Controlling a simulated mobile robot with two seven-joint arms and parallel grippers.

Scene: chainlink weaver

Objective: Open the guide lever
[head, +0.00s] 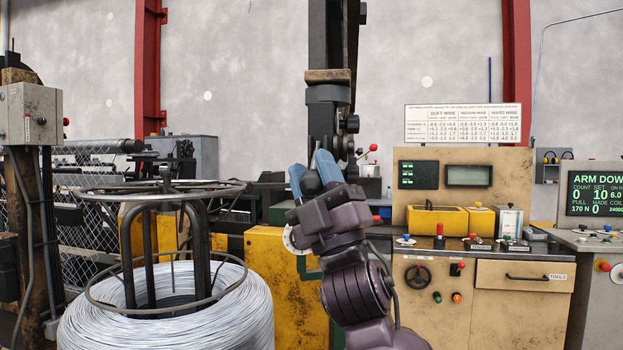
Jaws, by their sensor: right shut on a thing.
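My right gripper (312,178) reaches up from the bottom middle in the head view. Its two blue fingers are shut on a dark round knob (311,183), at the front of the dark upright machine head (328,120). The knob may be the end of the guide lever; its shaft is hidden behind the gripper. Another lever with a red ball (373,148) sticks out to the right of the machine head, apart from my gripper. My left gripper is not in view.
A large wire coil (165,320) on a stand with a round top ring is at the left. A bench (435,300) with yellow boxes and knobs stands at the right, beside a screen reading ARM DOWN (597,193). A yellow machine body (270,290) is behind my arm.

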